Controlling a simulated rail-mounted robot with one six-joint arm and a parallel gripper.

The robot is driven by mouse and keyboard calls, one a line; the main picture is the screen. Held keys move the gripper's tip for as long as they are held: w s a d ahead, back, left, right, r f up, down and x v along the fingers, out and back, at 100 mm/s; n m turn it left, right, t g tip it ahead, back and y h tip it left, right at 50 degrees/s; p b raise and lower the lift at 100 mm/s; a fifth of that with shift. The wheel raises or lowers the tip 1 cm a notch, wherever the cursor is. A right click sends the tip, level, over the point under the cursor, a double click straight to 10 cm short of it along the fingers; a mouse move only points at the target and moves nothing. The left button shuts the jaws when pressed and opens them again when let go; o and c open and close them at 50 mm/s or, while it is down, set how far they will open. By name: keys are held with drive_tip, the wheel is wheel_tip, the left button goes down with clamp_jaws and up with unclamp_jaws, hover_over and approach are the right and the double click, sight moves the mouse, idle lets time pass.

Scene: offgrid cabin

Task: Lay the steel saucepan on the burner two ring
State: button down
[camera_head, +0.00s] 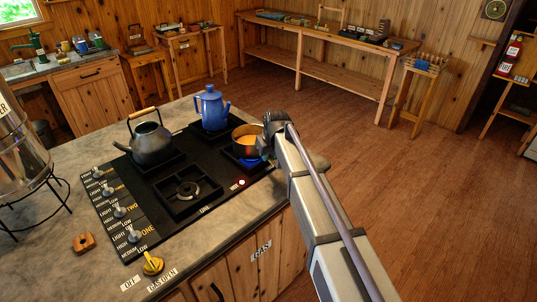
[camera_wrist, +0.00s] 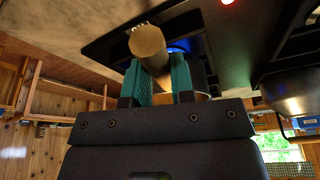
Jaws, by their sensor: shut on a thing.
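The steel saucepan (camera_head: 239,151), with orange contents, is at the right corner of the black stove (camera_head: 150,188), over a burner with a blue flame (camera_head: 252,162). I cannot tell whether it rests on the grate or hangs just above it. My gripper (camera_head: 272,124) is at its far right side. In the wrist view the teal fingers (camera_wrist: 158,82) are shut around its round handle (camera_wrist: 148,42), and the pan's body is mostly hidden behind them. The front burner ring (camera_head: 186,190) is empty. A "TWO" label (camera_head: 132,208) stands beside the knobs.
A grey kettle (camera_head: 151,143) stands on the left burner and a blue coffee pot (camera_head: 211,108) on the back one. Several knobs line the stove's left edge.

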drive_tip(key=shift+c, duration=1.7)
unclamp_jaws()
drive_tip(key=shift+r, duration=0.15)
drive_tip(key=p+v, duration=0.6)
drive_tip(key=v, duration=0.1)
drive_tip(key=shift+p, duration=0.35)
